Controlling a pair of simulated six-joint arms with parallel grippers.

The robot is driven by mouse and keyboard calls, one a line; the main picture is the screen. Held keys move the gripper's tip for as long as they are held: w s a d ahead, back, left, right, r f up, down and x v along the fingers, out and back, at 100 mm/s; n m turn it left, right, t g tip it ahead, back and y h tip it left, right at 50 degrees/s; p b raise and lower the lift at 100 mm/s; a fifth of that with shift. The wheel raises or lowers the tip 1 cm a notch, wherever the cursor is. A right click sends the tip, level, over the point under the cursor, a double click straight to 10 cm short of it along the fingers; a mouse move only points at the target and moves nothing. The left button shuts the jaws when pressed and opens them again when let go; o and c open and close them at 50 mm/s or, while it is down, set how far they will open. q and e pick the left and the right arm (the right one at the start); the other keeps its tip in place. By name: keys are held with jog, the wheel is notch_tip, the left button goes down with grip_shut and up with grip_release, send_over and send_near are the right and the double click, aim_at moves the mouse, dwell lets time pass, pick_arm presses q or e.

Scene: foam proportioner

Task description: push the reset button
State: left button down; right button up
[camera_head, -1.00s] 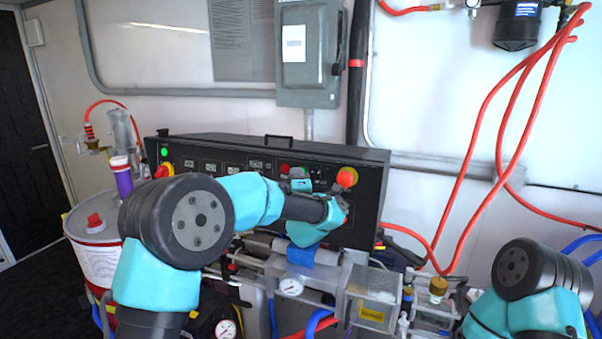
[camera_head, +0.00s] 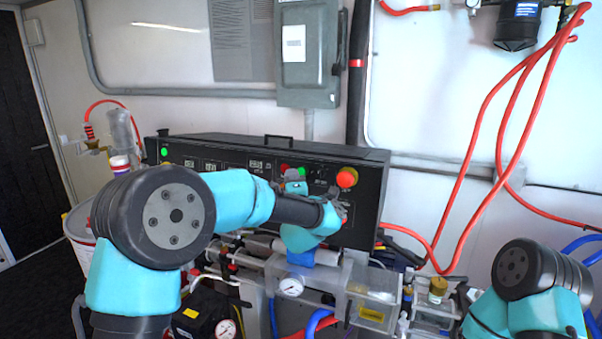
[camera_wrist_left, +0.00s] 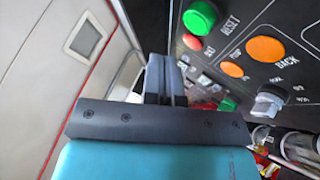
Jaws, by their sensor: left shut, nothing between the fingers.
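The green reset button (camera_wrist_left: 201,18), with RESET printed beside it, shows at the top of the left wrist view on the black control panel (camera_head: 362,214). My left gripper (camera_wrist_left: 166,78) is shut and empty. Its dark fingertips are left of and below the button in that view, with a visible gap in the picture; the depth between them is hard to judge. In the head view my left gripper (camera_head: 292,176) is in front of the panel's right half, hiding part of the controls. My right arm is at the lower right, its gripper out of frame.
A red button (camera_wrist_left: 192,42), orange buttons marked STOP and BACK (camera_wrist_left: 267,49), and a grey selector knob (camera_wrist_left: 270,100) are close by on the panel. A larger red knob (camera_head: 347,177) is to the right. Pipework and a gauge (camera_head: 291,287) are below; red hoses hang at right.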

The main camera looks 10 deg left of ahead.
pick_arm(q)
jog(key=s, duration=0.2)
jog(key=shift+s+a+r, duration=0.2)
jog(key=shift+s+a, duration=0.2)
dwell(0.4)
